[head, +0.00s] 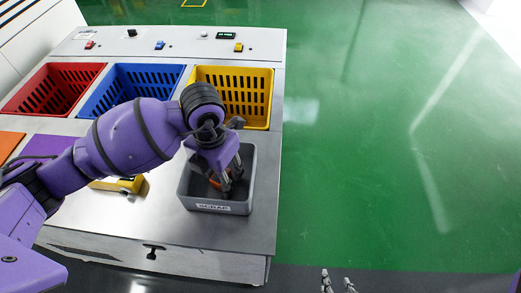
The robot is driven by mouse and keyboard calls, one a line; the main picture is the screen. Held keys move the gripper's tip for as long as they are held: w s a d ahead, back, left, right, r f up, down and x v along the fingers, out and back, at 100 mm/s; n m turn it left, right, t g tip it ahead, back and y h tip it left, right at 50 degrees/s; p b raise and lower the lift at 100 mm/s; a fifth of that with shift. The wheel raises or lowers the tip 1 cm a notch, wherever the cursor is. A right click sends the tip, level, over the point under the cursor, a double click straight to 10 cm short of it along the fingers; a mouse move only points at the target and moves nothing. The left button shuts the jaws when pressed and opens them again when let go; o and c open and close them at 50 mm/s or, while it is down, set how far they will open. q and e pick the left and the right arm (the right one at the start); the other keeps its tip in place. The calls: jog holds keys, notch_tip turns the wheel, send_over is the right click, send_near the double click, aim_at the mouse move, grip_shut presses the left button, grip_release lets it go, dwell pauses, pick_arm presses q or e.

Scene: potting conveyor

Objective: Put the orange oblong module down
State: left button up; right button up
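The orange oblong module (215,183) shows only as a small orange patch inside the grey scrap bin (216,208). My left gripper (230,188) points down into this bin, its fingertips beside the orange patch. The fingers and the bin wall hide most of the module, and I cannot tell whether the fingers are closed on it or whether it touches the bin floor. My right gripper (338,280) shows only as two fingertips at the bottom edge, apart from each other with nothing seen between them.
Behind stand a red bin (67,72), a blue bin (150,70) and a yellow bin (262,77). A yellow object (130,185) lies on the metal table (165,220), partly under my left arm. Orange and purple mats (45,146) lie at left. Green floor right of the table is clear.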

pick_arm(q)
jog(key=shift+r, duration=0.4)
notch_tip(320, 180, up, 12)
jog(key=shift+f+p, duration=0.25)
jog(key=shift+p, duration=0.1)
dwell(0.3)
